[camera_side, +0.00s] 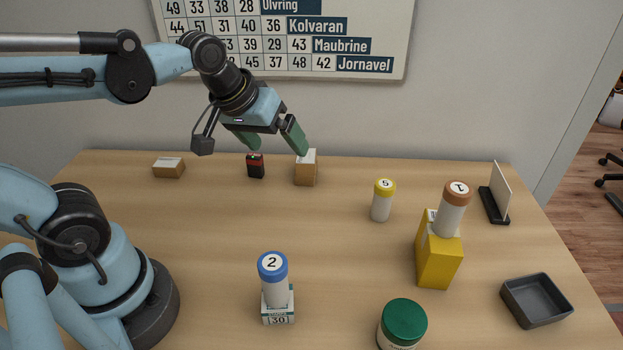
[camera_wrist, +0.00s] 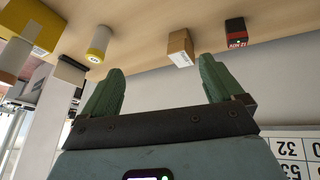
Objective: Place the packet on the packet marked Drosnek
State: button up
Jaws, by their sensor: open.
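My gripper (camera_side: 279,150) is open and empty, above the back of the counter, its green fingers near a brown box-shaped packet (camera_side: 306,172). That packet also shows beyond the fingertips in the wrist view (camera_wrist: 180,50). A small black packet with a red top (camera_side: 255,168) stands left of it. A low brown packet with a white top (camera_side: 169,168) lies farther left. A yellow packet (camera_side: 437,262) stands at right with an orange-capped tube on it. A white-green packet (camera_side: 278,313) at the front bears a blue-capped tube. I cannot read Drosnek on any packet.
A yellow-capped tube (camera_side: 382,200), the orange-capped tube (camera_side: 452,212) and the blue-capped tube (camera_side: 274,285) stand upright. A green-lidded jar (camera_side: 402,325) is at the front, a grey tray (camera_side: 504,291) at front right, a card stand (camera_side: 495,215) at back right. The counter's middle is clear.

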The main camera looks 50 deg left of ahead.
jog(key=s+f+m, duration=0.1)
jog(key=m, duration=0.1)
jog(key=s+d+f+m+t, duration=0.1)
jog(key=m, duration=0.1)
jog(key=shift+s+m, duration=0.2)
jog(key=shift+m, duration=0.2)
